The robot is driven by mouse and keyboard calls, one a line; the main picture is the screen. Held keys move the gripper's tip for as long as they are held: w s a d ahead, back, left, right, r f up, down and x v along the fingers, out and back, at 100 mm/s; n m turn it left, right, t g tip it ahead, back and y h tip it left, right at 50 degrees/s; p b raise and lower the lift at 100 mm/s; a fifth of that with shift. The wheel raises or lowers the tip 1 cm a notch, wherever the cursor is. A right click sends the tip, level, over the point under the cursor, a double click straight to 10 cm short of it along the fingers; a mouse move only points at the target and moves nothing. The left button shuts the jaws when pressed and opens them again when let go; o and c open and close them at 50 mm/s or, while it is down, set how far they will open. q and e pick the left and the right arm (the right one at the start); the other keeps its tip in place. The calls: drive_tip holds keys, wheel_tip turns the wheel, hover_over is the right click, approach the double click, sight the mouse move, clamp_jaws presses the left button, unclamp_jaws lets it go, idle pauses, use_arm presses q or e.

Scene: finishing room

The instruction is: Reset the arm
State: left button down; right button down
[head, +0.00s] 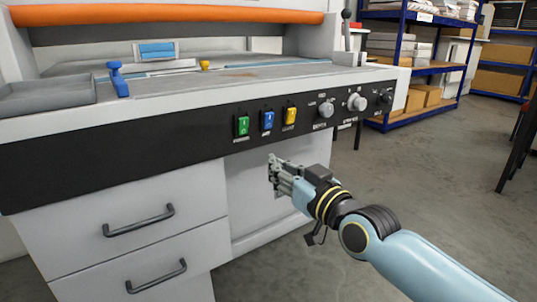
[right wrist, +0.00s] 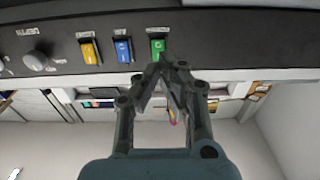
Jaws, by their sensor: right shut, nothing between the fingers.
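My right gripper (head: 272,172) is in front of the machine's front panel (head: 200,146), below the row of coloured switches. It is shut and empty. In the right wrist view its fingertips (right wrist: 166,66) meet just below the green switch (right wrist: 157,47); whether they touch the panel I cannot tell. The green switch (head: 242,125), blue switch (head: 267,120) and yellow switch (head: 290,115) sit side by side on the black panel. My right arm comes in from the lower right. My left gripper is not in view.
Grey knobs (head: 326,109) sit right of the switches. Below are drawers with dark handles (head: 138,220). A blue shelf rack (head: 410,60) stands behind right.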

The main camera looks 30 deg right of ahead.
drive_tip(key=shift+s+f, duration=0.1)
drive_tip(key=shift+s, duration=0.25)
drive_tip(key=s+d+f+g+h+p, duration=0.1)
drive_tip(key=s+f+g+p, duration=0.15)
drive_tip(key=s+f, duration=0.6)
drive_tip(key=s+d+f+g+p, duration=0.15)
drive_tip(key=s+f+g, duration=0.3)
drive_tip(key=f, duration=0.75)
drive_tip(key=s+f+g+h+p, duration=0.1)
drive_tip(key=s+f+g+p, duration=0.15)
drive_tip(key=s+f, duration=0.6)
drive_tip(key=s+f+g, duration=0.4)
drive_tip(key=s+f, duration=0.3)
drive_tip(key=s, duration=0.8)
drive_tip(key=s+f+g+p, duration=0.1)
drive_tip(key=s+f+g, duration=0.3)
drive_tip(key=s, duration=1.2)
wheel_tip(320, 180, down, 4)
drive_tip(key=shift+a+r, duration=0.15)
drive_tip(key=shift+r, duration=0.1)
